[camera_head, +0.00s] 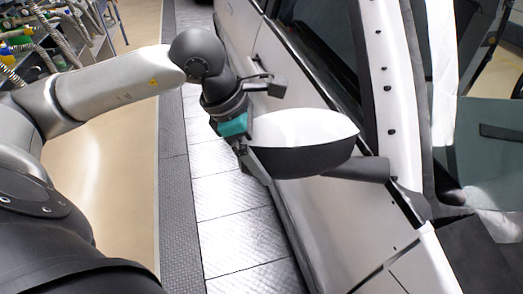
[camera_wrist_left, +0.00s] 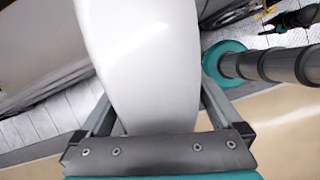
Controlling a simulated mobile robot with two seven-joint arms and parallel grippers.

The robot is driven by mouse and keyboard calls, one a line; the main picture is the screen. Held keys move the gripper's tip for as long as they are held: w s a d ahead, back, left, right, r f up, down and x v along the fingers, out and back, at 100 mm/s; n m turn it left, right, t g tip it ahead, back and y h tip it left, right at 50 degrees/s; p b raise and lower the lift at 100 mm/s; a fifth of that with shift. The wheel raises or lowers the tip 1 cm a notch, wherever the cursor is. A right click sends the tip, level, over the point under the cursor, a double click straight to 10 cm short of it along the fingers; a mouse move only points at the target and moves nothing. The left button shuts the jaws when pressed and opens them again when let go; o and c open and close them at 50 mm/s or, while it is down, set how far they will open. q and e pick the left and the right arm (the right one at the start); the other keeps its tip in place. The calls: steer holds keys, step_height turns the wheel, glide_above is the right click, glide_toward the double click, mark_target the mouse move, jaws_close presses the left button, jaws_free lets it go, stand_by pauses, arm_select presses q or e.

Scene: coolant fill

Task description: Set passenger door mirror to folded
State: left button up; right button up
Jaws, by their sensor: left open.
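The passenger door mirror (camera_head: 305,145) has a white cap and a black lower part. It stands out to the left from the white car door (camera_head: 325,215) on a dark arm (camera_head: 355,168). My left gripper (camera_head: 252,150) is at the mirror's outer end, with its teal body beside the white cap. In the left wrist view the white mirror cap (camera_wrist_left: 145,55) lies between the two open fingers of that gripper (camera_wrist_left: 158,108). The mirror hides parts of the fingers, and I cannot tell whether they touch it. My right gripper is not in view.
The car's side runs along the right, with the black door handle (camera_head: 268,86) behind my left wrist. A rack with hoses and bottles (camera_head: 50,40) stands at the far left. The grey tiled strip (camera_head: 235,215) and the beige floor (camera_head: 120,180) are clear.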

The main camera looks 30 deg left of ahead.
arm_select(q)
steer(key=shift+c, duration=0.2)
jaws_close()
stand_by(0.5)
